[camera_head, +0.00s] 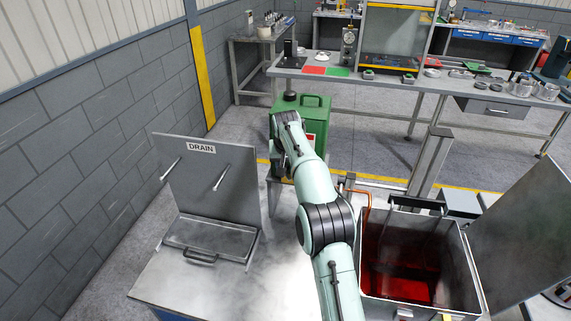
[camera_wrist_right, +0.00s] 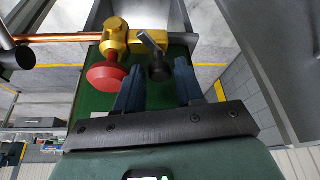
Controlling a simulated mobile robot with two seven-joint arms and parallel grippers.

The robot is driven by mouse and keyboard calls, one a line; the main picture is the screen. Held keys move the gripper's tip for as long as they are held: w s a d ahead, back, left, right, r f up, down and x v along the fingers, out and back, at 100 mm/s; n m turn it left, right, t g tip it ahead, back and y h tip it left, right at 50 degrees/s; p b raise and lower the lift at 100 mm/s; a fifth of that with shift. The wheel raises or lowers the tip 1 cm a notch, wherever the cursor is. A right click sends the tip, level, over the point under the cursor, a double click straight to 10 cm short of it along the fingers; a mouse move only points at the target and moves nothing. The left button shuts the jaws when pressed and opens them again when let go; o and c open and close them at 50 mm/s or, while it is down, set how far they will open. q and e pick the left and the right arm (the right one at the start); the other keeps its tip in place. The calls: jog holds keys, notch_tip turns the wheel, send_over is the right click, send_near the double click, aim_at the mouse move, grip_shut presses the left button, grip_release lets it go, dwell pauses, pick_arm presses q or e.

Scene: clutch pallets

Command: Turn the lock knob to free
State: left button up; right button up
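In the right wrist view, a small black knob (camera_wrist_right: 159,71) with a grey metal lever (camera_wrist_right: 150,42) sits on a brass valve body (camera_wrist_right: 118,38). My right gripper (camera_wrist_right: 160,67) is open. Its two blue fingers stand apart, one on each side of the knob as seen in this view. I cannot tell how deep they reach or whether they touch it. A red round handle (camera_wrist_right: 105,74) sits on the same valve, left of the fingers. My left gripper is not in view.
A copper pipe (camera_wrist_right: 68,37) runs left from the valve. In the head view, an open metal tank with red liquid (camera_head: 400,287) stands right of my arm. A grey lid marked DRAIN (camera_head: 215,175) stands raised at left. A workbench (camera_head: 400,82) stands behind.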

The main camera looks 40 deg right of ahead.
grip_shut()
jog(key=shift+w+a+m+g+h, duration=0.1)
jog(key=shift+m+g+h, duration=0.3)
jog(key=shift+m, duration=1.05)
jog(key=shift+w+a+m+g+h, duration=0.1)
jog(key=shift+m+g+h, duration=0.25)
jog(key=shift+m, duration=1.1)
grip_release()
jog(key=shift+r, duration=0.15)
